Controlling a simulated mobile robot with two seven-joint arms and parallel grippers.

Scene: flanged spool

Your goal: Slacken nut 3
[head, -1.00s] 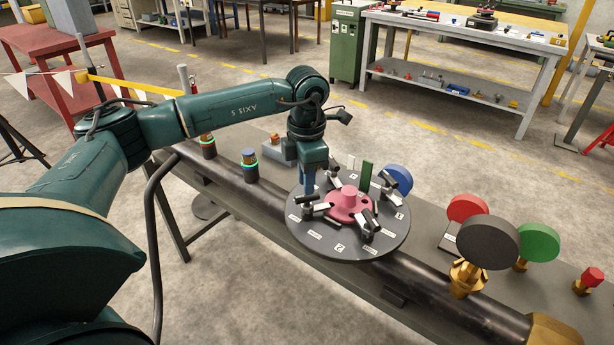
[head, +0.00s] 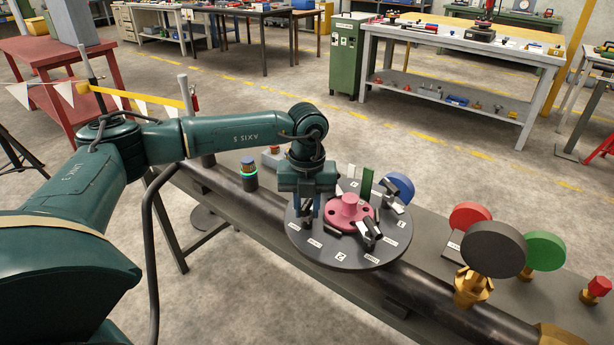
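A round grey flange plate (head: 345,257) with small white labels lies on the dark pipe bench, with a pink-red hub (head: 350,212) at its middle. Black-and-silver fastenings stand around the hub; one fastening (head: 368,234) shows at its front right and another (head: 394,196) at its back right. The labels are too small for me to tell which is nut 3. My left gripper (head: 309,214) points down over the left part of the plate, left of the hub. It hides the fastening there, and I cannot tell whether its fingers touch or grip it. My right gripper is not in view.
A green upright tab (head: 367,182) stands behind the hub. A dark post with a glowing ring (head: 249,177) stands left of my gripper.

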